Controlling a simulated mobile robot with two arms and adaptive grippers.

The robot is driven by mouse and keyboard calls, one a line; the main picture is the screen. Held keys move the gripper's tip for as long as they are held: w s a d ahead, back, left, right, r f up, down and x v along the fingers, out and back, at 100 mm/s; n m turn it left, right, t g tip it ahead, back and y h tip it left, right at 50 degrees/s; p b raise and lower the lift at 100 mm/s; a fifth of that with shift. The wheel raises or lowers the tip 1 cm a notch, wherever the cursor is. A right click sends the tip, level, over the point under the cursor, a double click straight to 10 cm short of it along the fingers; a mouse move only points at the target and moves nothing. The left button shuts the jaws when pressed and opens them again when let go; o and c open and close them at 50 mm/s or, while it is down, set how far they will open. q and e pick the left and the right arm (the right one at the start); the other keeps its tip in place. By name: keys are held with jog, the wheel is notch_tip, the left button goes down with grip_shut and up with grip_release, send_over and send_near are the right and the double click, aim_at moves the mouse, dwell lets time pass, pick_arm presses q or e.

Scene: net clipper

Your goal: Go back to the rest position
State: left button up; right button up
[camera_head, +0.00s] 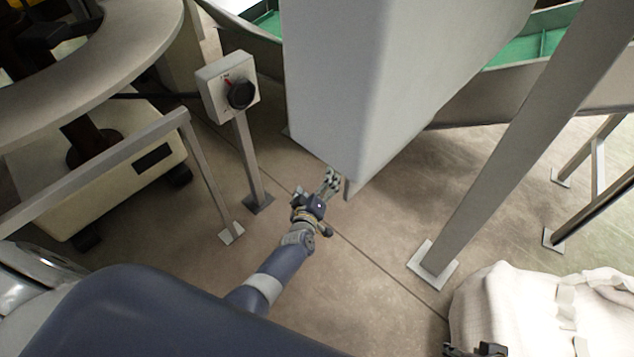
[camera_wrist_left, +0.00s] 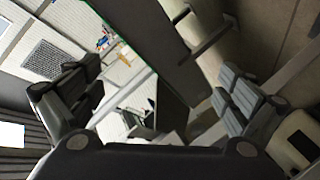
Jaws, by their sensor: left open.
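My left gripper (camera_head: 331,181) is at the end of the arm reaching forward in the head view. It is beside the lower edge of a large grey box-shaped housing (camera_head: 340,100). In the left wrist view its two fingers stand wide apart, and the gripper (camera_wrist_left: 152,95) is open with nothing between the pads. A small dark part at the bottom edge of the head view looks like my right gripper (camera_head: 480,349); its fingers are too cut off to judge.
A post with a switch box (camera_head: 212,88) and black knob stands left of the housing. A metal rail (camera_head: 95,165) and a round grey rim (camera_head: 120,50) are at the left. A slanted metal leg (camera_head: 500,160) and white sack (camera_head: 540,315) are at the right. Floor between is clear.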

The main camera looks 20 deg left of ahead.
dwell(0.3)
